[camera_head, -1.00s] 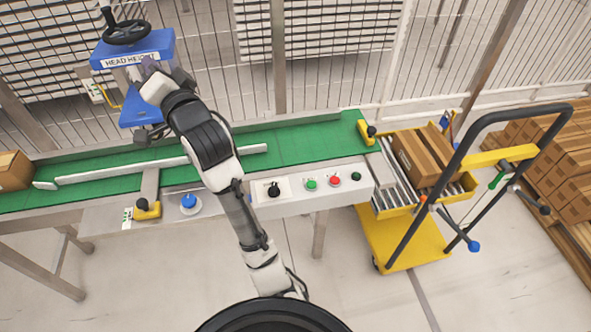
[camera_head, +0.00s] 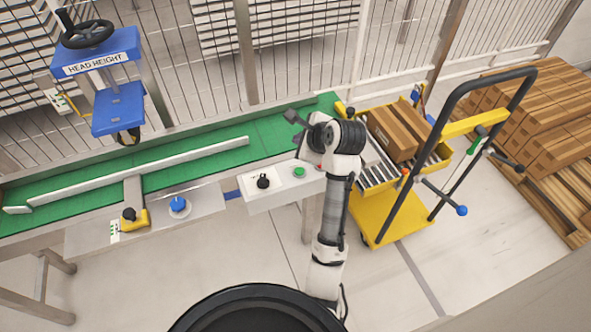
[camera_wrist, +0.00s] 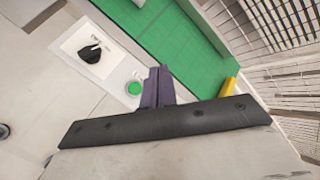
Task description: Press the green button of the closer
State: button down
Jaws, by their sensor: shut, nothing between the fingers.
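The green button (camera_head: 299,171) sits on a white control panel (camera_head: 272,196) at the front of the conveyor. The button also shows in the wrist view (camera_wrist: 134,88), just left of my fingertips. My gripper (camera_wrist: 160,72) has purple fingers, shut and empty, above the panel beside the button. I see a gap between fingers and button in the picture, but their height above the panel is hard to tell. The blue closer head (camera_head: 97,62), marked HEAD HEIGHT, stands at the left.
A black selector knob (camera_head: 263,182) is left of the green button. A blue knob (camera_head: 178,205) and a yellow clamp (camera_head: 135,218) are further left. The green conveyor (camera_head: 200,150) runs behind. A yellow cart (camera_head: 375,215) carrying brown boxes (camera_head: 393,135) stands close on the right.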

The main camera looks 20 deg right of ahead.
jog(key=shift+s+d+f+m, duration=0.25)
jog(key=shift+s+d+m, duration=0.05)
jog(key=shift+s, duration=0.05)
jog(key=shift+f, duration=0.2)
jog(key=b, duration=1)
send_over(302, 173)
notch_tip(302, 173, down, 6)
jog(key=shift+f, duration=1.2)
jog(key=shift+p, duration=0.35)
jog(key=shift+f, duration=0.4)
